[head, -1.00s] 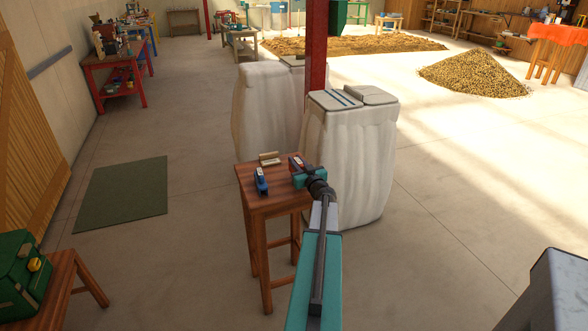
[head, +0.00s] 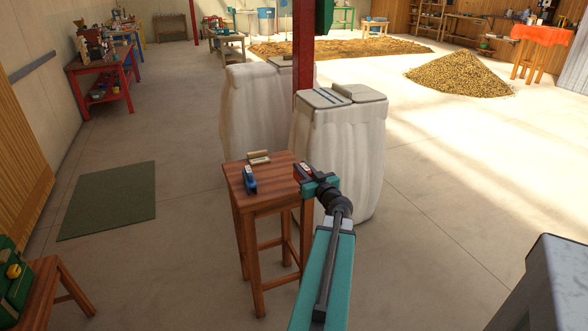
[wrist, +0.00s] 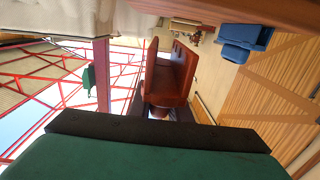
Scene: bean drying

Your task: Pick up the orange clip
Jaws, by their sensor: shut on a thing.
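The orange clip shows in the wrist view (wrist: 172,76) as a red-orange body standing out from the dark front of my gripper. It is small in the head view (head: 304,168), with a pale patch on it. My gripper (head: 308,176) is shut on it, at the right edge of the wooden stool (head: 278,190). The fingers' contact is mostly hidden. I cannot tell from the head view how high the clip is above the stool top.
A blue clip (head: 250,180) and a pale wooden clip (head: 258,158) stay on the stool's left and back. Tall white sacks (head: 340,160) stand close behind, beside a red post (head: 303,50). Open floor lies left, with a green mat (head: 108,200).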

